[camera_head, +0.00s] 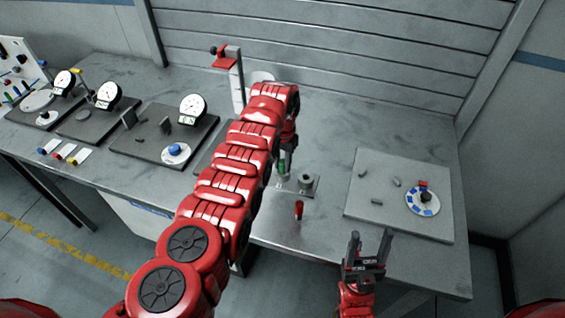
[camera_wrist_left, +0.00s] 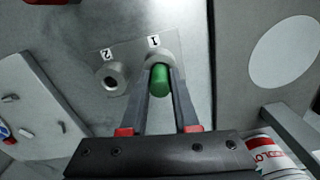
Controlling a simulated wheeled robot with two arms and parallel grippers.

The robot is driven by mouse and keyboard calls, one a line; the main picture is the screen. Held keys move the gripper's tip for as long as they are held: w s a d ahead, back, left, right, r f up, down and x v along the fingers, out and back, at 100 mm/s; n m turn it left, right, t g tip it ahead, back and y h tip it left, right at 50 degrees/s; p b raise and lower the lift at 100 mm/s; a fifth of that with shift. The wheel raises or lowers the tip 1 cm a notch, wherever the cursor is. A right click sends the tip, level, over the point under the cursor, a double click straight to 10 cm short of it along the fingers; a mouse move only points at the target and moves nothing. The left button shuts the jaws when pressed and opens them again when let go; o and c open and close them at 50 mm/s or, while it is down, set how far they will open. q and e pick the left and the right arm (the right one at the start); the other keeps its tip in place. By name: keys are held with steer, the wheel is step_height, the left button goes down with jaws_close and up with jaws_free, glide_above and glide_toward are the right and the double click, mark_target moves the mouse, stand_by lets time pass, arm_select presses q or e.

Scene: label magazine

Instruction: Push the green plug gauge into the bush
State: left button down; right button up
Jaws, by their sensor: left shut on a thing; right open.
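The green plug gauge (camera_wrist_left: 161,84) is between the fingertips of my left gripper (camera_wrist_left: 162,92) in the left wrist view. Its far end lines up with the grey bush labelled 1 (camera_wrist_left: 157,52); I cannot tell how far it is inside. A second bush, labelled 2 (camera_wrist_left: 111,76), stands to the left with its hole visible. In the head view a bit of the green gauge (camera_head: 282,163) shows beside my left arm, which hides much of the left gripper. One bush (camera_head: 307,182) shows to its right. My right gripper (camera_head: 370,240) is open and empty by the table's front edge.
A red-topped piece (camera_head: 299,209) stands near the front edge of the table (camera_head: 325,135). A grey board (camera_head: 400,222) with a blue-and-white disc (camera_head: 422,201) lies at right. Dial gauges (camera_head: 192,106) stand at left. A red-topped stand (camera_head: 236,80) is behind my left arm.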

arm_select(q)
steer(key=c, duration=0.6)
jaws_free()
steer(key=shift+r, duration=0.1)
steer(key=shift+w+r, duration=0.1)
steer(key=shift+r, duration=0.1)
step_height(320, 180, up, 11)
steer(key=b, duration=0.4)
step_height(320, 180, up, 6)
steer(key=p, duration=0.6)
glide_above(283, 161)
steer(key=shift+a+f, duration=0.1)
